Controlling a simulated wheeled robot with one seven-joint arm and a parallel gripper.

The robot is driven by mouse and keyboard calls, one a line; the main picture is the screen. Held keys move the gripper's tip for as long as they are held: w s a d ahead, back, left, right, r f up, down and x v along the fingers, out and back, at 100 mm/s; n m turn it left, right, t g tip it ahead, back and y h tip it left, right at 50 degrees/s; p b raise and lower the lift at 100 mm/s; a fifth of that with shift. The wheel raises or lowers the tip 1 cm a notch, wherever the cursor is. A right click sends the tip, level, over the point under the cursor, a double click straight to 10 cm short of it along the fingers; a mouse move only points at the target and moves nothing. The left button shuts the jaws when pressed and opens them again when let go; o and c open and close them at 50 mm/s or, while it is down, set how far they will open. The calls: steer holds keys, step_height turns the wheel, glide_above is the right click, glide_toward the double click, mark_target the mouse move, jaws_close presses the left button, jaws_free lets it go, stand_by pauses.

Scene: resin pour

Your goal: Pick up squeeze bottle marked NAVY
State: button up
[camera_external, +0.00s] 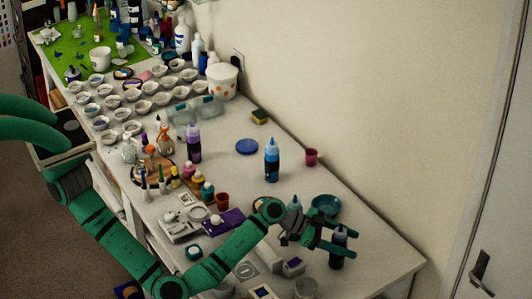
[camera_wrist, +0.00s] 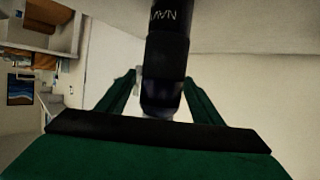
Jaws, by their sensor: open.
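The dark squeeze bottle marked NAVY (camera_wrist: 166,55) stands between the two fingers in the wrist view, with part of its lettering showing at the top of the picture. In the external view a dark bottle (camera_external: 337,250) stands near the table's front right end, at the fingertips. My gripper (camera_external: 337,240) is open, its green fingers reaching to either side of this bottle. In the wrist view my gripper (camera_wrist: 160,95) shows one finger on each side of the bottle. I cannot tell whether either finger touches it.
A teal bowl (camera_external: 326,205) lies just behind my gripper. A blue bottle (camera_external: 271,160) and a maroon cup (camera_external: 311,157) stand farther back. A clear jar (camera_external: 306,288) and a small purple-and-white box (camera_external: 293,267) are near the front edge. The table's right corner (camera_external: 398,262) is clear.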

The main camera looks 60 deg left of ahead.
steer(key=shift+w+d+f, duration=0.2)
steer(key=shift+w+d, duration=0.15)
steer(key=shift+d, duration=0.05)
steer(key=shift+a, duration=0.1)
steer(key=c, duration=1.3)
steer(key=shift+r, duration=0.1)
